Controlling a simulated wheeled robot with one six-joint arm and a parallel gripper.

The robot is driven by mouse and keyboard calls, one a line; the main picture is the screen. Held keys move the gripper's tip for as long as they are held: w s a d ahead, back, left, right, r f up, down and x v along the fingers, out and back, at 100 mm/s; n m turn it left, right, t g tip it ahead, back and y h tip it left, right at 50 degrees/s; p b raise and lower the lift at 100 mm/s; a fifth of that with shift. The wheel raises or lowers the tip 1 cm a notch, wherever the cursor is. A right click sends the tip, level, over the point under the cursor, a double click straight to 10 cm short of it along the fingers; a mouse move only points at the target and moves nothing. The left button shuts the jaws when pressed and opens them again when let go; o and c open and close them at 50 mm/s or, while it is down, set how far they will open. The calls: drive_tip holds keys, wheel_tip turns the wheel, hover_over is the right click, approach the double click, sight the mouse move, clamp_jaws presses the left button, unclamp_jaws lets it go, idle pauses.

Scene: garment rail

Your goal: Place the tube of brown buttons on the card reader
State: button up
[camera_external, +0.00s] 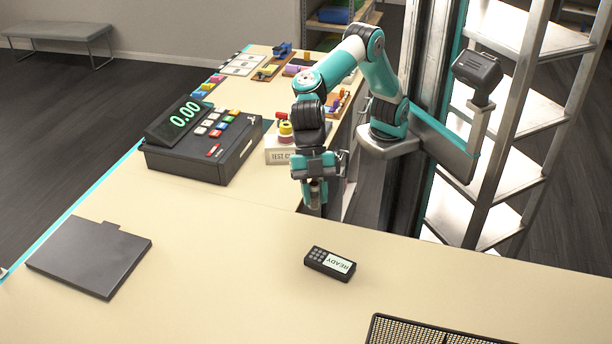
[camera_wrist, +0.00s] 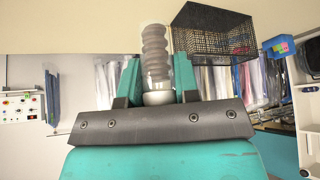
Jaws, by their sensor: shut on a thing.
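The card reader (camera_external: 330,263) is a small black block with a keypad and a screen reading READY. It lies flat on the cream counter in the external view. My gripper (camera_external: 316,194) points down by the counter's inner edge, behind and slightly left of the card reader, apart from it. In the wrist view my gripper (camera_wrist: 158,85) is shut on a ribbed, greyish tube (camera_wrist: 155,55) with a whitish end between the teal fingers. It seems to be the tube of buttons, but brown does not show clearly. In the external view the fingers mostly hide it.
A cash register (camera_external: 205,140) showing 0.00 stands behind left on the counter (camera_external: 215,235). A labelled box (camera_external: 285,155) with colourful spools is close behind my gripper. A dark flat plate (camera_external: 90,257) lies left and a perforated black tray (camera_external: 425,333) at front right. The counter around the card reader is clear.

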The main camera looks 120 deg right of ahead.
drive_tip(key=s+a+n, duration=0.1)
drive_tip(key=s+a, duration=0.1)
drive_tip(key=s, duration=0.3)
drive_tip(key=p, duration=0.2)
approach(335, 272)
drive_tip(key=shift+w+a+r+g, duration=0.2)
drive_tip(key=shift+w+a+r, duration=0.1)
drive_tip(key=shift+a, duration=0.25)
drive_tip(key=shift+w+a+r+g, duration=0.2)
drive_tip(key=shift+a+r, duration=0.1)
drive_tip(key=shift+a, duration=0.3)
drive_tip(key=shift+f+p, duration=0.4)
drive_tip(key=shift+f, duration=1.9)
drive_tip(key=shift+f, duration=0.2)
drive_tip(key=o, duration=0.9)
drive_tip(key=shift+r, duration=0.15)
